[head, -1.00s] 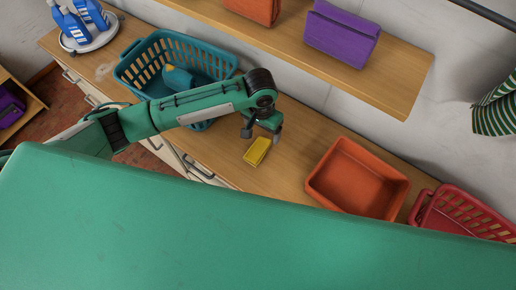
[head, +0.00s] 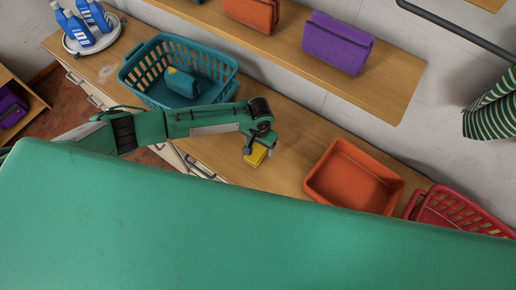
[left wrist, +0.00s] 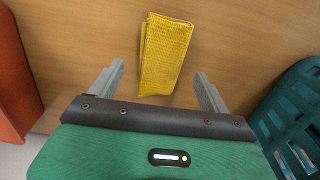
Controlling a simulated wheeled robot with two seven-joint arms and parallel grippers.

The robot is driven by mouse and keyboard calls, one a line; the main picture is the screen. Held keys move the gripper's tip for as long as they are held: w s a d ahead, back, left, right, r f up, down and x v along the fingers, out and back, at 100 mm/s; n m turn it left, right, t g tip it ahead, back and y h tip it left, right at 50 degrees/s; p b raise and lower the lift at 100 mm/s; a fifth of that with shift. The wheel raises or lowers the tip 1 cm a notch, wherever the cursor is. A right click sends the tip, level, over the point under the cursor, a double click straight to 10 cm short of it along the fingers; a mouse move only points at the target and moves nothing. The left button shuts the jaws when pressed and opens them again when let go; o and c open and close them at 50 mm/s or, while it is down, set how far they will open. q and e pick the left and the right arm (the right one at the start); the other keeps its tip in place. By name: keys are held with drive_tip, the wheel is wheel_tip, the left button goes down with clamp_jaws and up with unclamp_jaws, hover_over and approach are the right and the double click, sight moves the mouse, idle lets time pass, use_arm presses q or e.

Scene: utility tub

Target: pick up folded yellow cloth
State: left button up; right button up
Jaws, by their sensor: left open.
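The folded yellow cloth (head: 255,155) lies on the wooden counter, between the teal basket and the orange tub. In the left wrist view the yellow cloth (left wrist: 165,55) lies flat just ahead of the fingertips, roughly centred between them. My left gripper (head: 259,147) is above the cloth in the head view and partly covers it. In the left wrist view my left gripper (left wrist: 159,80) is open, with a finger to either side of the cloth's near end and nothing held. My right gripper is not in view.
An orange tub (head: 353,177) stands right of the cloth, with a red basket (head: 462,212) beyond it. A teal basket (head: 178,72) holding a teal folded item stands to the left. A shelf (head: 385,85) with folded cloths runs above the counter (head: 290,125).

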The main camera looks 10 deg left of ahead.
sight(259, 146)
use_arm(q)
drive_tip(key=shift+f+p, duration=0.3)
drive_tip(key=shift+f, duration=1.3)
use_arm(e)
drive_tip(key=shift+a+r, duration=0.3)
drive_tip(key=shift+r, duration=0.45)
use_arm(q)
drive_tip(key=shift+c, duration=0.2)
drive_tip(key=c, duration=1)
drive_tip(key=shift+c, duration=0.2)
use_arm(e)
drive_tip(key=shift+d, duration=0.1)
use_arm(q)
drive_tip(key=shift+r, duration=0.1)
drive_tip(key=shift+r, duration=0.5)
wheel_tip(259, 146, up, 19)
drive_tip(key=b, duration=0.5)
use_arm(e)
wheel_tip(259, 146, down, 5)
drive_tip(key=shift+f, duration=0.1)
